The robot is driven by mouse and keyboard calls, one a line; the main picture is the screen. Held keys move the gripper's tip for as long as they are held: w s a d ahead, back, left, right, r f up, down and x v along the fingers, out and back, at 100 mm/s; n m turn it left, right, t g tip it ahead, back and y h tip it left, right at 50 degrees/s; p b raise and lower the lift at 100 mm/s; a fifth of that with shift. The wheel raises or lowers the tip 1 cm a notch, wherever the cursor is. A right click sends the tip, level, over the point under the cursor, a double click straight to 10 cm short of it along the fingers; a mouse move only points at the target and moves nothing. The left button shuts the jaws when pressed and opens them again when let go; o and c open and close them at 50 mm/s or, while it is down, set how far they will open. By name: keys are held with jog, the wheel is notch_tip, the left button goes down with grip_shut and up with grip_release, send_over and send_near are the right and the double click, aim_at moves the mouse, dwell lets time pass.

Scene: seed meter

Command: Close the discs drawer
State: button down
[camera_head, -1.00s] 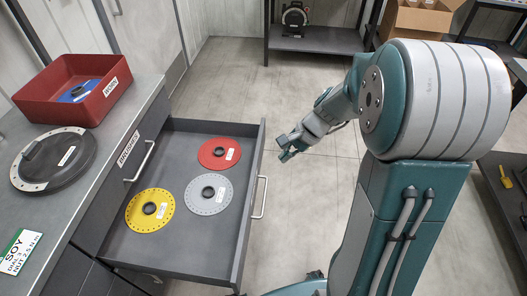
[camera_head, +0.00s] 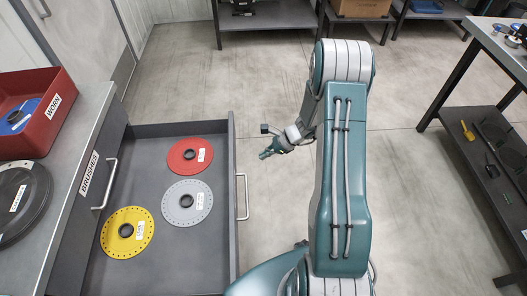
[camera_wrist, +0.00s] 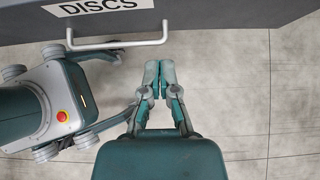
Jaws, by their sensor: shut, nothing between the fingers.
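The discs drawer (camera_head: 150,268) stands pulled out from the cabinet, with a red disc (camera_head: 182,157), a grey disc (camera_head: 172,208) and a yellow disc (camera_head: 112,240) lying flat in it. Its bar handle (camera_head: 243,197) is on the right-hand front. In the wrist view the drawer front (camera_wrist: 215,18) carries a DISCS label (camera_wrist: 95,5) above the handle (camera_wrist: 118,45). My gripper (camera_head: 264,155) is shut and empty, outside the drawer front near its far end.
The counter (camera_head: 62,165) at left holds a red WORN bin (camera_head: 58,120) and a black round plate (camera_head: 22,205). A shelf bench (camera_head: 470,150) stands at right. Floor between is clear.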

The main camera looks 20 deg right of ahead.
jog(key=a+f, duration=0.1)
jog(key=a, duration=0.1)
jog(key=w+a+f, duration=0.1)
jog(key=a+f, duration=0.1)
jog(key=w+a+f, duration=0.1)
jog(key=a, duration=0.2)
jog(key=shift+w+f, duration=0.1)
jog(key=shift+f, duration=0.05)
jog(key=shift+w+a, duration=0.2)
jog(key=shift+a, duration=0.35)
jog(key=shift+a, duration=0.1)
